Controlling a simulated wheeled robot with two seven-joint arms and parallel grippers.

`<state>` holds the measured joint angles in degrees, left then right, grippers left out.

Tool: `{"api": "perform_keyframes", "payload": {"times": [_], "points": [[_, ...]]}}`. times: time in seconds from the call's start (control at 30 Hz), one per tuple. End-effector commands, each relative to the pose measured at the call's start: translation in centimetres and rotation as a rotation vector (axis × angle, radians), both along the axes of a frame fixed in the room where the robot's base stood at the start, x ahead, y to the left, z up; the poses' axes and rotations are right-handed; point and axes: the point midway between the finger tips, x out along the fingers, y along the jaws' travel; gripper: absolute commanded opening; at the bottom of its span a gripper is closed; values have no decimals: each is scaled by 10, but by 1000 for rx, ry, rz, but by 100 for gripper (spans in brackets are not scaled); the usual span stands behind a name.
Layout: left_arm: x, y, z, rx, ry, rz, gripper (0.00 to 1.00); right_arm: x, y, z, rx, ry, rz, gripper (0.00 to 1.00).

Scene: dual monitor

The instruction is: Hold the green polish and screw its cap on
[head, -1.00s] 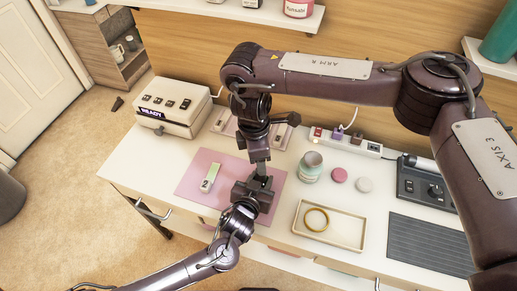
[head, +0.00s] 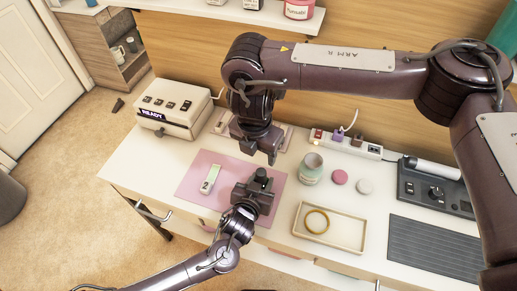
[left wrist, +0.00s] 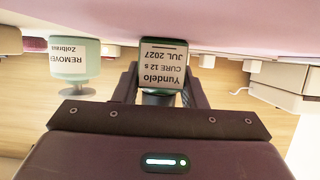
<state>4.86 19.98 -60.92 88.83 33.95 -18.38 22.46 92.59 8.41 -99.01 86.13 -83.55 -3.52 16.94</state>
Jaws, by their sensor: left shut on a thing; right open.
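The green polish (left wrist: 163,65) shows in the left wrist view as a small bottle with a white label reading "Yundelo". My left gripper (head: 257,186) is shut on it, just above the pink mat. In the head view the bottle is mostly hidden by the gripper. A dark round piece (head: 261,174) that looks like the cap stands at the top of the held bottle; how tightly it sits I cannot tell. My right gripper (head: 260,151) is open and empty, a little above and behind that dark piece, with a gap between them.
A pink mat (head: 196,172) bears a small pale block (head: 209,181). A remover jar (head: 311,168), pink (head: 340,177) and white (head: 364,186) discs, a power strip (head: 352,146) and a tray (head: 345,234) with a ring stand right. A READY device (head: 170,110) stands left.

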Motion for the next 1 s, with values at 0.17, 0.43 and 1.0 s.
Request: {"api": "perform_keyframes", "payload": {"times": [0.17,0.43,1.0], "points": [[0,0,0,0,-1,0,0,1,-2,-25,-2,7,-3,55],[0,0,0,0,-1,0,0,7,-5,-76,-2,4,-2,55],[0,0,0,0,-1,0,0,12,-7,-116,-1,0,-1,55]]}}
